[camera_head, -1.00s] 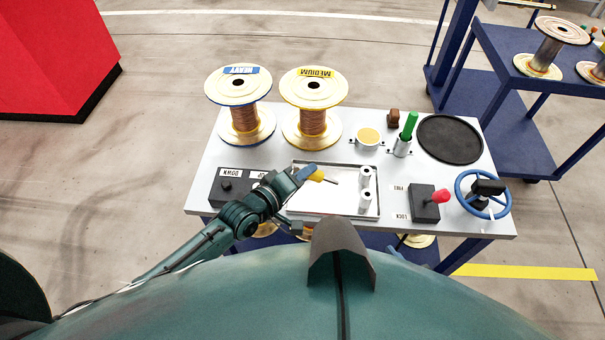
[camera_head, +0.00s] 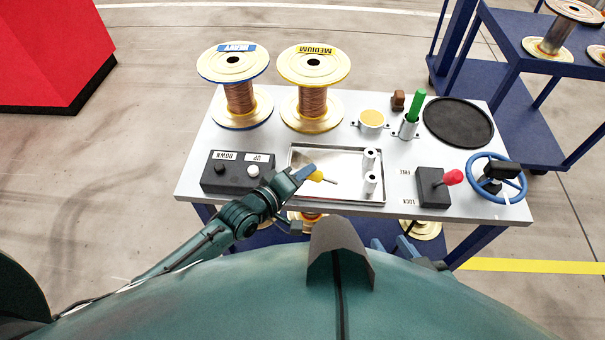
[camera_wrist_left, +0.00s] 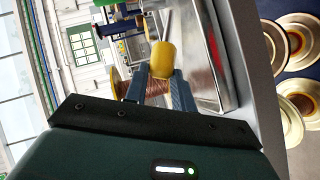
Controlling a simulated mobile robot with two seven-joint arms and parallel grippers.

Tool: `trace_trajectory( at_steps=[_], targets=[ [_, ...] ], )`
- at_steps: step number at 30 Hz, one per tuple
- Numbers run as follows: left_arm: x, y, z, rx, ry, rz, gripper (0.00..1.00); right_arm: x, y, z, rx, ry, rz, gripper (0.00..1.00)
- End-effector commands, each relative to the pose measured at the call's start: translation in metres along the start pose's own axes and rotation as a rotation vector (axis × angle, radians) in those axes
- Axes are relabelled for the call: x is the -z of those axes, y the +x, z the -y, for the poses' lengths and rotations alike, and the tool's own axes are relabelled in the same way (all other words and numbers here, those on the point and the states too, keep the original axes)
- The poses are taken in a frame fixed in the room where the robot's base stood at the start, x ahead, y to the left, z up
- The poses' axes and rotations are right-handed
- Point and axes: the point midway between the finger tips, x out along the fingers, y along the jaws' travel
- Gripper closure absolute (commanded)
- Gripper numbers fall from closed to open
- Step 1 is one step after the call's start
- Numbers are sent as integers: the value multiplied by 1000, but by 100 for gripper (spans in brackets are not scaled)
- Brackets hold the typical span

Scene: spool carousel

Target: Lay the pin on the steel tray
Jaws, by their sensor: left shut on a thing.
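The pin (camera_head: 324,179) has a yellow handle and a thin grey shaft. My left gripper (camera_head: 309,172) is shut on the yellow handle, over the steel tray (camera_head: 290,172) in the head view. The shaft points right, towards the tray's two white posts. Whether the pin touches the tray floor I cannot tell. In the left wrist view, the yellow handle (camera_wrist_left: 161,60) sits between the fingertips, with the shaft pointing away and the tray (camera_wrist_left: 200,75) beside it. My right gripper is not in view.
A black control box (camera_head: 238,176) with DOWN and UP labels stands left of the tray. Two copper-wire spools (camera_head: 240,98) (camera_head: 311,102) stand behind it. A red-knobbed lever (camera_head: 434,184) and blue handwheel (camera_head: 497,178) are at right. A green-handled tool (camera_head: 411,115) stands behind the posts.

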Motion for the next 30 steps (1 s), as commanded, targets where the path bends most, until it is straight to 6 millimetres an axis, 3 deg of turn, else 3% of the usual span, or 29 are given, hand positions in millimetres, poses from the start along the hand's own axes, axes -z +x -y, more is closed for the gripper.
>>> trace_trajectory(
  at_steps=[7, 8, 16, 25, 30],
  targets=[
    [0, 0, 0, -1, 0, 0, 97, 2, -1, -1, -2, -5, -4, 64],
    [0, 0, 0, -1, 0, 0, 72, 2, -1, -1, -1, -5, -4, 64],
    [0, 0, 0, -1, 0, 0, 50, 1, -1, 0, 2, -4, 0, 64],
    [0, -3, 0, 0, 0, 0, 49, -1, -1, 2, 6, -3, 7, 64],
    [0, -26, 0, 2, -1, 1, 49, 0, -2, 3, 8, 1, 22, 64]
  ],
)
